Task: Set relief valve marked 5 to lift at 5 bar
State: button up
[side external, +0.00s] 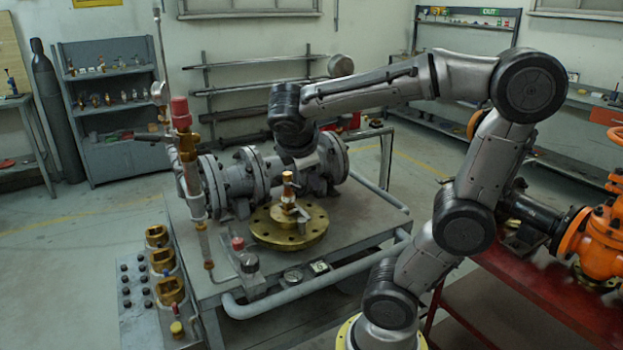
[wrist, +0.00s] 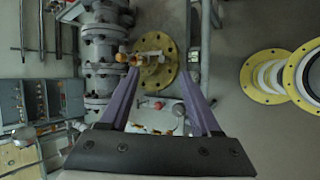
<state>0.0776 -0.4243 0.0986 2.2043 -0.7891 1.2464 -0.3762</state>
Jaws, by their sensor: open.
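A brass flange (side external: 290,228) lies on the grey bench, with a small brass-and-metal valve (side external: 288,187) standing on it. The flange also shows in the wrist view (wrist: 170,77), beyond my fingertips. A tall valve with a red cap (side external: 180,112) stands on a pipe at the bench's left. A small red-topped fitting (side external: 238,244) is near the bench's front. I cannot read a 5 on any valve. My gripper (wrist: 157,70) is open; its two purple fingers are spread apart, with nothing seen held between them. Its fingertips are not clear in the side view.
A grey flanged pipe assembly (side external: 225,185) runs along the bench's back. Several brass valve bodies (side external: 163,262) sit on a panel at the left. A grey rail (side external: 320,280) borders the bench's front. An orange valve (side external: 590,245) stands on a red bench at the right.

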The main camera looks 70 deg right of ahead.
jog(key=shift+s+a+f+m+t+y, duration=0.15)
jog(key=shift+a+f+y, duration=0.1)
jog(key=shift+a, duration=0.15)
jog(key=shift+s+a+f+m+t+y, duration=0.1)
jog(key=shift+s+a+y, duration=0.1)
jog(key=shift+a, duration=0.2)
jog(key=shift+s+a+f+m+t+y, duration=0.15)
jog(key=shift+a+f+y, duration=0.1)
jog(key=shift+a, duration=0.15)
